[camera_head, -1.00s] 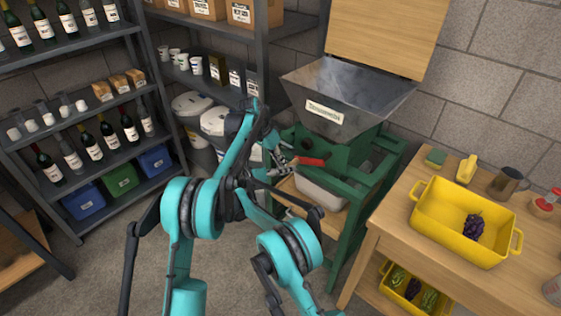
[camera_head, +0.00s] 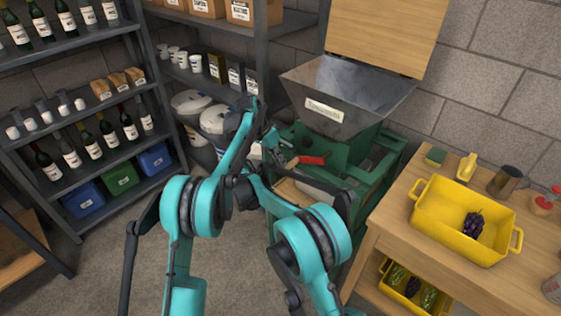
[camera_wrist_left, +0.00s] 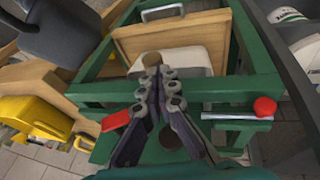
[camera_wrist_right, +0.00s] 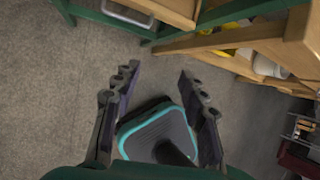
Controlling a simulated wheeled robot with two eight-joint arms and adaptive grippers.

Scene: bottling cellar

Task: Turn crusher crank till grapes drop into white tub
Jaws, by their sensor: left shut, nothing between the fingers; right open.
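The crusher has a steel hopper (camera_head: 350,90) on a green frame (camera_head: 385,165). My left gripper (camera_head: 272,155) is shut and empty beside the crusher front. In the left wrist view its fingertips (camera_wrist_left: 158,76) are together, just below a round wooden end (camera_wrist_left: 152,59), perhaps the crank grip; contact is unclear. The white tub (camera_wrist_left: 180,62) sits under the crusher. My right gripper (camera_wrist_right: 158,78) is open and empty above the floor. No fallen grapes are visible.
A wooden table (camera_head: 388,218) on the right holds a yellow crate (camera_head: 435,232) with dark grapes (camera_head: 474,226). A bottle shelf (camera_head: 75,130) stands left, with lidded white buckets (camera_head: 192,103) behind.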

